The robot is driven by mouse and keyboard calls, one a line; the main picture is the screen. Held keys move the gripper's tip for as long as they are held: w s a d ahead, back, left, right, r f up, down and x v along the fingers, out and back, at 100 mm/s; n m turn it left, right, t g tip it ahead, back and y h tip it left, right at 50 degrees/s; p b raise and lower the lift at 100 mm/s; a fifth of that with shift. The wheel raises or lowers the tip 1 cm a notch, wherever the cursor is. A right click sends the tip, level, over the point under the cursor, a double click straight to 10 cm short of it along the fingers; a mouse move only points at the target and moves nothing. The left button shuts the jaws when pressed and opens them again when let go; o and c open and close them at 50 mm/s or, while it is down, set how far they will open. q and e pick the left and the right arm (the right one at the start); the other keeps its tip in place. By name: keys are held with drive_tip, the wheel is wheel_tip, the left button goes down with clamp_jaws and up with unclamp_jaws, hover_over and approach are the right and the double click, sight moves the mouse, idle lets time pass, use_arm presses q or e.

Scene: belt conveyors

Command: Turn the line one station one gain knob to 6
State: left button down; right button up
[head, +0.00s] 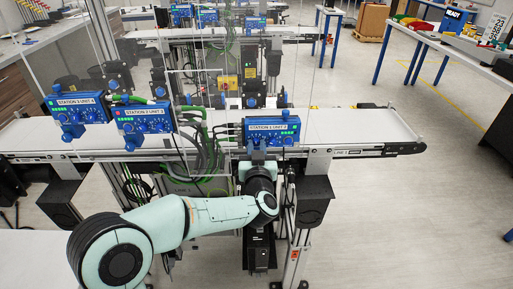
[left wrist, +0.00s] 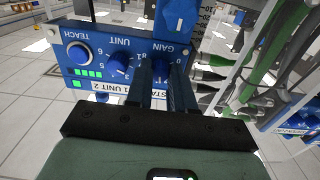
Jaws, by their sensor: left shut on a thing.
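The blue control box labelled STATION 1 UNIT 2 (head: 287,124) is mounted at the near edge of the front conveyor. In the left wrist view the same box (left wrist: 98,88) appears upside down, with a TEACH button (left wrist: 78,53), a UNIT knob (left wrist: 119,64) and a GAIN knob (left wrist: 161,67). My left gripper (head: 258,146) is at the front of this box from below. In the left wrist view its fingers are closed around the GAIN knob and hide most of it and its pointer, so its setting cannot be read. My right gripper is not in view.
Two similar blue boxes (head: 144,119) (head: 76,107) stand left along the front conveyor (head: 362,127). Green cables (head: 205,130) hang between the boxes. A second conveyor (head: 290,31) runs behind. Open floor (head: 440,210) lies to the right.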

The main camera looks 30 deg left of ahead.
use_arm(q)
drive_tip(key=m+p, duration=0.2)
drive_tip(key=m, duration=0.1)
drive_tip(key=m+p, duration=0.1)
drive_tip(key=p, duration=0.1)
drive_tip(key=shift+r+m, duration=0.25)
drive_tip(key=shift+m, duration=0.05)
drive_tip(key=shift+f+m+p, duration=0.1)
drive_tip(key=shift+m+p, duration=1.2)
drive_tip(key=shift+m, duration=1.2)
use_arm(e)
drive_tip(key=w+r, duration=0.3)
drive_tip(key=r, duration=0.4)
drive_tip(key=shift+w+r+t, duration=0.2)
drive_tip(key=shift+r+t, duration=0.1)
use_arm(q)
drive_tip(key=c, duration=1)
unclamp_jaws()
drive_tip(key=shift+s+f, duration=0.1)
drive_tip(key=shift+s+d, duration=0.2)
drive_tip(key=shift+s, duration=0.05)
drive_tip(key=b+v, duration=0.2)
drive_tip(key=v, duration=1)
drive_tip(key=shift+s+d, duration=0.15)
drive_tip(key=shift+s, duration=0.1)
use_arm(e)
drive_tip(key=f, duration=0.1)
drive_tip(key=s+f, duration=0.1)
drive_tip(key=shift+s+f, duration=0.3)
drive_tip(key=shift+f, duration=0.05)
